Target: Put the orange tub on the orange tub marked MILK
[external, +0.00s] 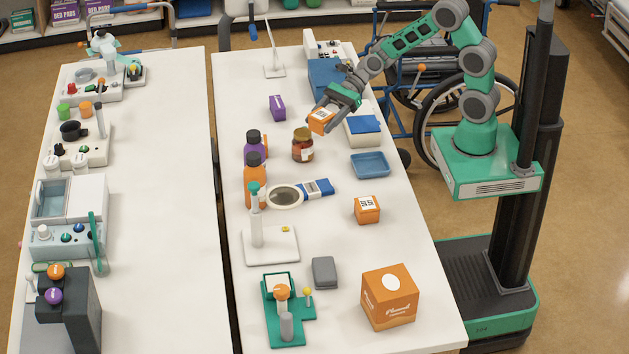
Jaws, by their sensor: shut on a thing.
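My gripper (336,105) is shut on a small orange tub (319,124) with a white label. It holds the tub over the far part of the right-hand table, above and behind the brown jar. A second orange tub (368,214), boxy, with a white label on its top, stands on the table near the right edge. It is in front of the blue tray and well apart from the held tub. The print on both labels is too small to read for sure. My fingers hide part of the held tub.
A brown jar (303,147), a purple box (278,108), a blue tray (371,166) and a magnifier (285,196) stand around. A large orange carton (389,303) and a grey box (324,271) are nearer the front. Bare tabletop surrounds the second tub.

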